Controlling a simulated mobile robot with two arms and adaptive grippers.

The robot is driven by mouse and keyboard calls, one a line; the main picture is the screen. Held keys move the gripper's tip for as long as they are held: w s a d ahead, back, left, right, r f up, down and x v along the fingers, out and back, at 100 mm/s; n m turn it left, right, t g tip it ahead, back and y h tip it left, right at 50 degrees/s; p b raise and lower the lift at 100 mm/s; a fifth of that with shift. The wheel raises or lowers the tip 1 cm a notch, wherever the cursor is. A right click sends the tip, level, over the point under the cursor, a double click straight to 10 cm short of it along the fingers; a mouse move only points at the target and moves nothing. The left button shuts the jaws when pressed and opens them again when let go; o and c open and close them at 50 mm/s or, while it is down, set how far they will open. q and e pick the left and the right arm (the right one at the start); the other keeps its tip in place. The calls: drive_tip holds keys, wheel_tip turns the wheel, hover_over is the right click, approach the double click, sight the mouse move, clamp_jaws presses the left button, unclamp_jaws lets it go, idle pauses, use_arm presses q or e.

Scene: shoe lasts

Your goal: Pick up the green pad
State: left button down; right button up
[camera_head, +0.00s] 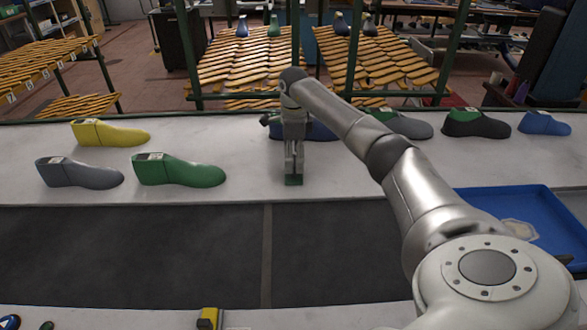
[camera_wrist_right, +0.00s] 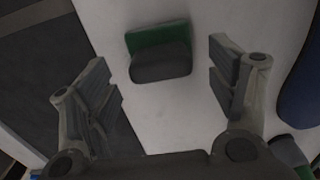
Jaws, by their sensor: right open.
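The green pad (camera_head: 293,181) stands on the pale work surface, straight below my right gripper (camera_head: 293,165). The gripper and arm hide most of it in the head view. In the right wrist view the pad (camera_wrist_right: 150,38) shows as a small block with a green part and a dark grey face. My right gripper (camera_wrist_right: 165,78) is open and points down. The pad lies ahead of its fingertips, roughly between their lines, with nothing held. My left gripper is not in view.
Yellow (camera_head: 108,133), grey (camera_head: 78,173) and green (camera_head: 180,171) shoe lasts stand at left. A blue last (camera_head: 318,131) is partly hidden behind my gripper. More lasts stand at the right. A blue tray (camera_head: 505,200) sits at right; a dark belt (camera_head: 130,250) runs in front.

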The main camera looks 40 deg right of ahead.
drive_tip(key=shift+f, duration=0.85)
drive_tip(key=shift+c, duration=0.4)
drive_tip(key=c, duration=1.1)
drive_tip(key=shift+o, duration=0.2)
drive_tip(key=shift+r, duration=0.1)
